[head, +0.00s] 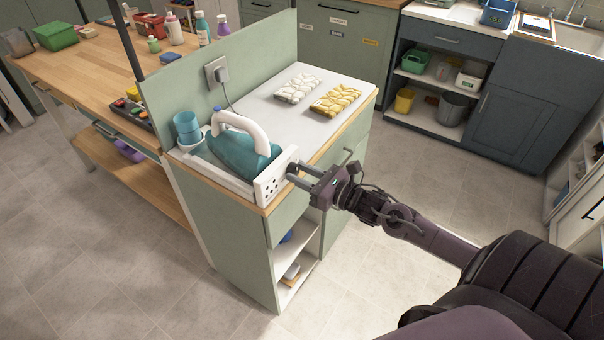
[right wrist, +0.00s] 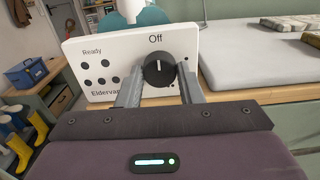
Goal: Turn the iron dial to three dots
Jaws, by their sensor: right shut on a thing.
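The teal iron (head: 240,145) with a white handle stands in its white station at the counter's front left corner. The station's white front panel (head: 272,185) faces my right arm. In the right wrist view the round black dial (right wrist: 158,70) sits on this panel, its white mark pointing up at the word "Off". My right gripper (head: 308,178) is shut on the dial, one finger on each side, as the right wrist view also shows (right wrist: 160,88). My left gripper is not in view.
A white folded towel (head: 297,88) and a yellow one (head: 336,100) lie on the pale counter pad. A low green partition (head: 225,70) carries the plug socket. Floor right of the counter is clear.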

